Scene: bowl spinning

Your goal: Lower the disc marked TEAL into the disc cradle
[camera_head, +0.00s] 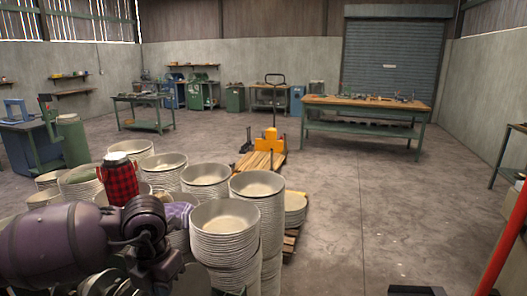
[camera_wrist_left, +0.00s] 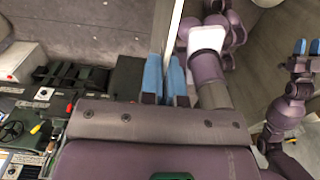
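I see no disc marked TEAL and no part that I can make out as the disc cradle in either view. My left arm comes in from the left in the head view, over stacked bowls; its fingers cannot be made out there. In the left wrist view my left gripper (camera_wrist_left: 166,78) shows two blue fingertips a small gap apart, with nothing visible held between them. My right gripper (camera_wrist_left: 307,48) shows at the right edge of the left wrist view, its two blue fingertips apart and empty.
Several stacks of pale bowls (camera_head: 224,216) stand close in front. A red checked flask (camera_head: 119,180) stands among them. Beyond are a yellow pallet truck (camera_head: 270,143) and a wooden-topped workbench (camera_head: 366,103). Equipment (camera_wrist_left: 30,128) fills the left of the wrist view. The right floor is mostly clear.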

